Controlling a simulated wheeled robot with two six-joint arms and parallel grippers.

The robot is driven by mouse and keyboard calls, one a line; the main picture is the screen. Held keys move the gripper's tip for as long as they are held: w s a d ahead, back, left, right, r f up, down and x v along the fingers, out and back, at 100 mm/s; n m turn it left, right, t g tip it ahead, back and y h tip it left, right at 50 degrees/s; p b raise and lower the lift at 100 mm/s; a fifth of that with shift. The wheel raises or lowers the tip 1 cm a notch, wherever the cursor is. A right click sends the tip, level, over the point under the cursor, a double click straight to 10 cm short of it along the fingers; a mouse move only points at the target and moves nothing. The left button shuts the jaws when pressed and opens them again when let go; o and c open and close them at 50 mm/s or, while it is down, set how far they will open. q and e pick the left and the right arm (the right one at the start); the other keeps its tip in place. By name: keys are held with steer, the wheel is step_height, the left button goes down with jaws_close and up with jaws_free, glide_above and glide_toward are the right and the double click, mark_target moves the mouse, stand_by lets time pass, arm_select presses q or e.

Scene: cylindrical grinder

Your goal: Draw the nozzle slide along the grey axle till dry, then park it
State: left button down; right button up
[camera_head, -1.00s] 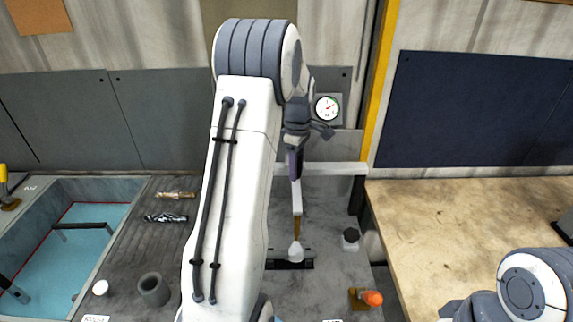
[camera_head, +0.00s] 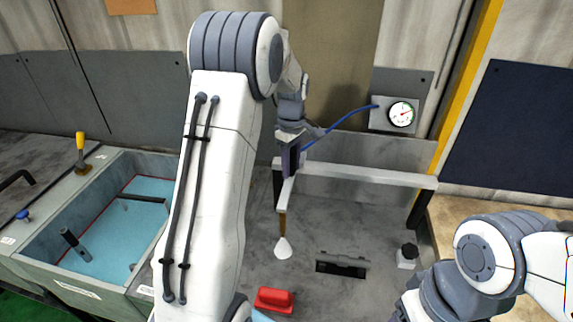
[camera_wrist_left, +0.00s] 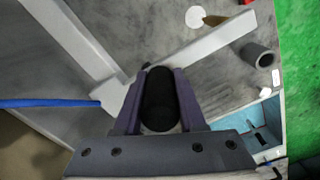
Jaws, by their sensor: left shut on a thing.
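My left gripper (camera_head: 290,160) is shut on the nozzle slide, near the left end of the pale rail (camera_head: 360,179). In the left wrist view my left gripper (camera_wrist_left: 162,85) has its fingers on either side of a dark round knob (camera_wrist_left: 159,98). Below the rail hangs a brass nozzle (camera_head: 282,224) with a white cone (camera_head: 283,249) under its tip. The grey axle (camera_head: 345,260) appears to lie across a dark slot, to the right of the cone. My right arm is at the lower right; its fingers are out of view.
A blue hose (camera_head: 340,130) runs from the gripper to a gauge (camera_head: 401,114). A blue-floored bath (camera_head: 60,224) stands at the left, with a yellow lever (camera_head: 80,148) behind. A red block (camera_head: 275,299) and a black-topped knob (camera_head: 408,252) are on the bench.

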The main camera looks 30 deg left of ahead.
arm_select(q)
steer(key=shift+s+a, duration=0.15)
steer(key=shift+a, duration=0.1)
steer(key=c, duration=0.5)
jaws_free()
steer(key=shift+c, duration=0.2)
steer(key=shift+o, duration=0.2)
steer(key=shift+a, duration=0.15)
steer(key=shift+d, duration=0.25)
step_height(320, 180, up, 9)
steer(key=shift+r+b, duration=0.1)
steer(key=shift+b, duration=1.05)
steer(key=shift+r, duration=0.65)
